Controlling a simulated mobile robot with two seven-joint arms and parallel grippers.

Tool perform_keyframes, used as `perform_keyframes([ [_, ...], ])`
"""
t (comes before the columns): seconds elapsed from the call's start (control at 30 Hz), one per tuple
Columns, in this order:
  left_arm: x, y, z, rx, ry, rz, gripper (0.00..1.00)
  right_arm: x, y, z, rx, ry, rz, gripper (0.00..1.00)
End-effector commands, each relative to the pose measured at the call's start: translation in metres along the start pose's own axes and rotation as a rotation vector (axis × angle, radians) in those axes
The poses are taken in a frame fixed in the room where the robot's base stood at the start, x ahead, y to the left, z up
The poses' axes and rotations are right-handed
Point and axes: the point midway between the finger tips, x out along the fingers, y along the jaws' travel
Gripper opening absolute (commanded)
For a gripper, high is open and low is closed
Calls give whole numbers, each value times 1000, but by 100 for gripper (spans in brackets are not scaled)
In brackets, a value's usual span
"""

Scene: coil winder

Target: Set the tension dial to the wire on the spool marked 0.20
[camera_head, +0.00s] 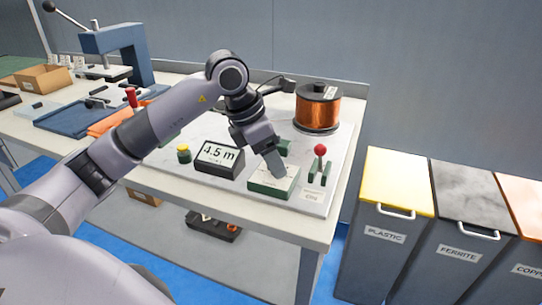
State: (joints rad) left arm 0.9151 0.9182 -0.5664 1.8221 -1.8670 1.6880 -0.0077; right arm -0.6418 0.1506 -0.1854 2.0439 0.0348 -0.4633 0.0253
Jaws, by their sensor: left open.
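My left gripper (276,168) is open and points down at a green box with a pale top (268,188) near the front of the winder's white base plate. The fingers cover part of that top, so I cannot see a dial or its setting, nor tell whether the fingers touch it. A spool of copper wire (318,108) stands upright behind, to the right of the gripper. It has a small label on its dark top flange, too small to read. My right gripper is not in view.
A blue press (118,45) stands at the back left. Plastic (398,185) and ferrite (470,195) bins stand right of the table.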

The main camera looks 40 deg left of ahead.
Motion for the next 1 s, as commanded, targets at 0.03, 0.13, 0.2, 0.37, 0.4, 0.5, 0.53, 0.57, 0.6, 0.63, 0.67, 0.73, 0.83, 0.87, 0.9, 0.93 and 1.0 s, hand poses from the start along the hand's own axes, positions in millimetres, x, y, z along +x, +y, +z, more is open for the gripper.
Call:
perform_keyframes([
  [0.03, 0, 0, 0, 0, 0, 0, 61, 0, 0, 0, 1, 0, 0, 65],
  [0.13, 0, 0, 0, 0, 0, -1, 45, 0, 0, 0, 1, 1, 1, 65],
  [0.2, 0, 0, 0, 0, 0, -1, 22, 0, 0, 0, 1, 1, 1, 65],
  [0.37, 0, 0, 0, 1, 0, -1, 5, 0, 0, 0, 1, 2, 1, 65],
  [0.4, 0, 0, 0, 4, 0, -3, 5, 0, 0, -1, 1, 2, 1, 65],
  [0.5, -1, 1, 0, 36, 2, -15, 5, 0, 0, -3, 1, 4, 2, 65],
  [0.53, -1, 1, 0, 52, 2, -23, 5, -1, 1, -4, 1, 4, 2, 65],
  [0.57, -1, 1, 0, 72, 2, -32, 5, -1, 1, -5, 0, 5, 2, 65],
  [0.6, -1, 2, 0, 101, 2, -43, 5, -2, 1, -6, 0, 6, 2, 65],
  [0.63, -2, 2, 1, 126, 1, -54, 5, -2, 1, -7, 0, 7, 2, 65],
  [0.67, -2, 2, 1, 150, 2, -64, 5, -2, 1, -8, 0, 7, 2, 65],
  [0.73, -2, 2, 1, 208, 2, -88, 5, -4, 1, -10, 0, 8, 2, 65],
  [0.83, -2, 3, 1, 285, 2, -120, 5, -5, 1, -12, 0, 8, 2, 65],
  [0.87, -1, 3, 1, 305, 2, -128, 5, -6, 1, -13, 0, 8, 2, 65],
  [0.9, -1, 3, 1, 329, 2, -139, 5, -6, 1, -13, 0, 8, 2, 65],
  [0.93, -1, 3, 1, 345, 1, -145, 5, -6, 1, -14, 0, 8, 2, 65],
  [1.0, -1, 4, 1, 376, 1, -156, 5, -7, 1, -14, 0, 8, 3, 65],
])
